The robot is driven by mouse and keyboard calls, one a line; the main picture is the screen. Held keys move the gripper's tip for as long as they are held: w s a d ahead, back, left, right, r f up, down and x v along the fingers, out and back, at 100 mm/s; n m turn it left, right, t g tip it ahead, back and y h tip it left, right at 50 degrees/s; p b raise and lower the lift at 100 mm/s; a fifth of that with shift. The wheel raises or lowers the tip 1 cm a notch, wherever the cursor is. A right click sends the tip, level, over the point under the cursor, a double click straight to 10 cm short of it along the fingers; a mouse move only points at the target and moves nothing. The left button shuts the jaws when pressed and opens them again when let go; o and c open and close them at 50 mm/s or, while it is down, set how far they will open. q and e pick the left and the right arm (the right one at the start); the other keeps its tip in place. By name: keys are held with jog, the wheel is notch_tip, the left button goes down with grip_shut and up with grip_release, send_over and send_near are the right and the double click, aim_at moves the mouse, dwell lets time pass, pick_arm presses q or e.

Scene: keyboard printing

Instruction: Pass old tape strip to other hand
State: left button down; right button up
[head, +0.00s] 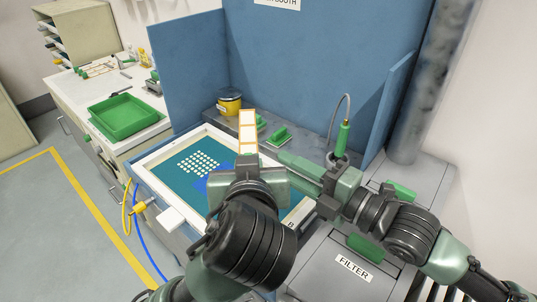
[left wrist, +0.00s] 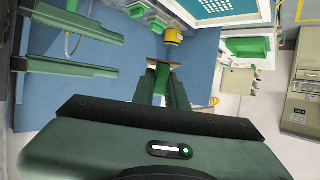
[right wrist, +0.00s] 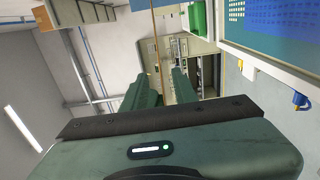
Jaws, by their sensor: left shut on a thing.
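The old tape strip (head: 248,128) is a narrow upright piece with pale panels and orange edges. My left gripper (head: 247,158) is shut on its lower end and holds it up in front of the booth. My right gripper (head: 284,158) points left at the strip from its right side, its tips a little apart from it. In the left wrist view the two right fingers (left wrist: 120,56) are spread and empty. In the right wrist view the strip (right wrist: 155,40) shows as a thin tan line, edge-on, in line with the gap between the fingers.
A white-framed screen (head: 160,157) with a dot pattern lies below and left of my left gripper. A green-handled tool (head: 342,138) stands close to my right gripper. A green tray (head: 125,117) sits on the left counter.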

aim_at(250, 147)
jog(key=x, duration=1)
jog(key=shift+w+a, duration=0.15)
jog(key=shift+a, duration=0.05)
grip_shut()
pick_arm(q)
jog(key=c, duration=1.3)
grip_release()
jog(key=shift+c, duration=0.2)
